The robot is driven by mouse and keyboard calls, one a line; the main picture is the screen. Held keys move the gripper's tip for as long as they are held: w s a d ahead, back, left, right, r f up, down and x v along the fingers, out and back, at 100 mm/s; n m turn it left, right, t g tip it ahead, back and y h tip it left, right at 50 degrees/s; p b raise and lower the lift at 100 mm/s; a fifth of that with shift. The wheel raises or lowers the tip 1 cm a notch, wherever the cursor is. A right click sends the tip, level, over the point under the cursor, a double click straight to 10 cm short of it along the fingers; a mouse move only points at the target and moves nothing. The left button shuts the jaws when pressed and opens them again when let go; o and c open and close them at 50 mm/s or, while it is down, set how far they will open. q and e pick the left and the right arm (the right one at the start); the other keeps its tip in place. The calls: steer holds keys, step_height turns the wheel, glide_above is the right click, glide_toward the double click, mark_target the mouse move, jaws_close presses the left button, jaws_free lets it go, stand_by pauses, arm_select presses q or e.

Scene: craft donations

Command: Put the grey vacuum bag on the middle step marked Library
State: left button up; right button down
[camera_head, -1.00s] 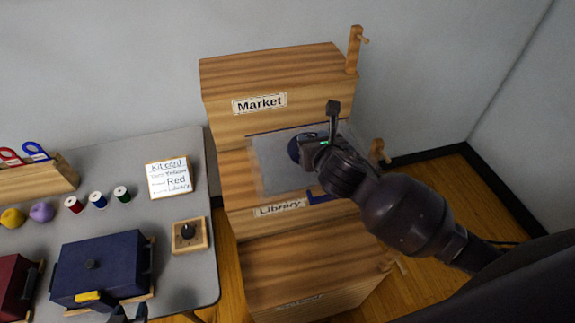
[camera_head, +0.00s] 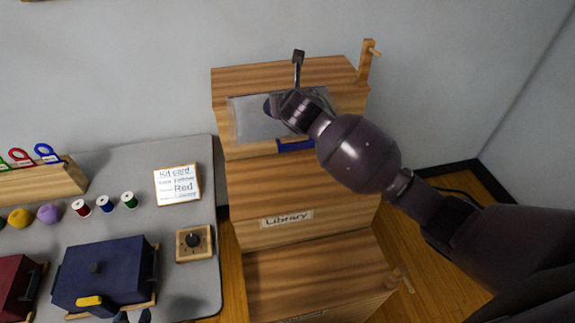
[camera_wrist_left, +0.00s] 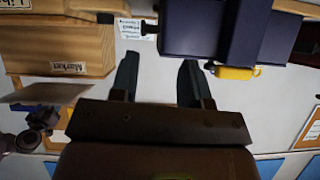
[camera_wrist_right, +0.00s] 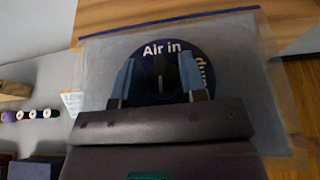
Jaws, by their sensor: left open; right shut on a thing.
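The grey vacuum bag (camera_head: 250,122) is a flat, see-through sleeve with a blue edge strip. It hangs in my right gripper (camera_head: 278,108) in front of the top step (camera_head: 280,75) and higher than the middle step (camera_head: 310,192) marked Library (camera_head: 287,219). In the right wrist view, the jaws (camera_wrist_right: 160,75) are shut on a dark knob on the bag's round blue disc (camera_wrist_right: 150,50), lettered "Air in". The bag (camera_wrist_right: 235,70) spreads out beyond them. My left gripper (camera_wrist_left: 157,65) is open and empty; in the head view only its tip shows at the bottom edge.
A grey table (camera_head: 140,225) stands left of the steps with a kit card (camera_head: 177,185), a dial box (camera_head: 194,243), several thread spools and a blue case (camera_head: 105,273). A wooden post with a peg (camera_head: 366,62) rises at the top step's right end. The middle step's top looks clear.

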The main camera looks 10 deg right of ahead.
steer(key=shift+f+b, duration=2.2)
steer(key=shift+f, duration=9.4)
steer(key=shift+r, duration=0.1)
steer(key=c, duration=1.1)
jaws_free()
steer(key=shift+f, duration=0.2)
steer(key=o, duration=0.4)
